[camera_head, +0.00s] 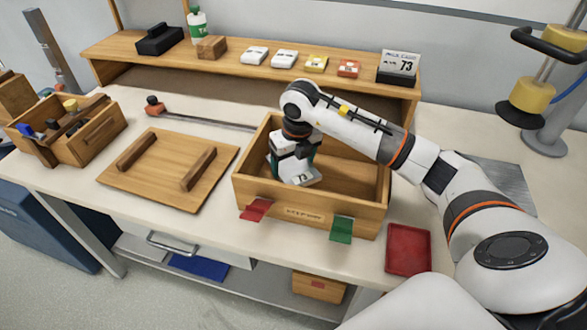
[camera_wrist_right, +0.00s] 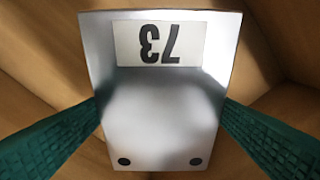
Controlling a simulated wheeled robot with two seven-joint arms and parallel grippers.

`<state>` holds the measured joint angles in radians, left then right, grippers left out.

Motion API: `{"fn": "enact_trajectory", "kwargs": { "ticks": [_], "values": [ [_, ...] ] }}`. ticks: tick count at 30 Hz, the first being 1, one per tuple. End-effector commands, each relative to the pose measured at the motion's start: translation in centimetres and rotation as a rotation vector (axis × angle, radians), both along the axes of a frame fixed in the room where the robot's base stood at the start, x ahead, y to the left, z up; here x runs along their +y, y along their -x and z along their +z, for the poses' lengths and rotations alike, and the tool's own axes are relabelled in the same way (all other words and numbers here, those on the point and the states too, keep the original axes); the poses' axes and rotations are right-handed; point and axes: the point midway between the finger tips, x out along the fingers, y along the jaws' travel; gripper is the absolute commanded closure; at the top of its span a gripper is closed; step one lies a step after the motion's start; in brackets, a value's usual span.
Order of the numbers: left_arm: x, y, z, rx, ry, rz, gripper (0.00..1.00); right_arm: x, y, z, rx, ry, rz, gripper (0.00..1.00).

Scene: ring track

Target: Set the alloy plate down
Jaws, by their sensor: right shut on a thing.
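The alloy plate (camera_wrist_right: 160,100) is a silver tapered plate with a white label reading 73 and two dark holes. My right gripper (camera_wrist_right: 160,125) is shut on it, one green finger pad at each side edge. In the head view the plate (camera_head: 306,178) shows below my right gripper (camera_head: 296,170), inside the open wooden box (camera_head: 250,190). Wooden walls surround the plate in the wrist view. I cannot tell whether it touches the box floor. My left gripper is not in view.
A red tray (camera_head: 408,250) lies right of the box. A wooden board with two handles (camera_head: 165,170) lies to its left. A shelf (camera_head: 235,60) behind holds small blocks and a card marked 73 (camera_head: 398,66). A toolbox (camera_head: 85,140) stands at far left.

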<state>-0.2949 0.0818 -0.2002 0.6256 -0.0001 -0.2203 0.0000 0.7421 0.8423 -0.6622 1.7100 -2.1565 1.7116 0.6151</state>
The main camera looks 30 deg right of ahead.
Motion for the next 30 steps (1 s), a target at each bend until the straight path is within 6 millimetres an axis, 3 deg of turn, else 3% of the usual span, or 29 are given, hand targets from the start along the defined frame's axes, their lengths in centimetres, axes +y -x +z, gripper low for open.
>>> {"fn": "enact_trajectory", "kwargs": {
  "ticks": [6,17,18,20,30],
  "values": [
    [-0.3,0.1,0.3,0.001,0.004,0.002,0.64,0.0,0.0,-2.8,0.001,0.0,-0.001,0.57],
    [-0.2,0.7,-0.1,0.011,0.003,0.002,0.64,0.0,0.0,-3.4,-0.001,0.0,0.0,0.57],
    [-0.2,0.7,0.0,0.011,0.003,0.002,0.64,0.0,0.0,-3.3,0.001,0.001,0.0,0.12],
    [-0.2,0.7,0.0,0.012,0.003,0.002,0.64,0.0,0.0,-3.3,0.001,0.001,0.0,0.02],
    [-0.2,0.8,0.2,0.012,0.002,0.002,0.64,0.0,0.0,-2.7,-0.001,0.0,0.0,0.0]
  ]
}}
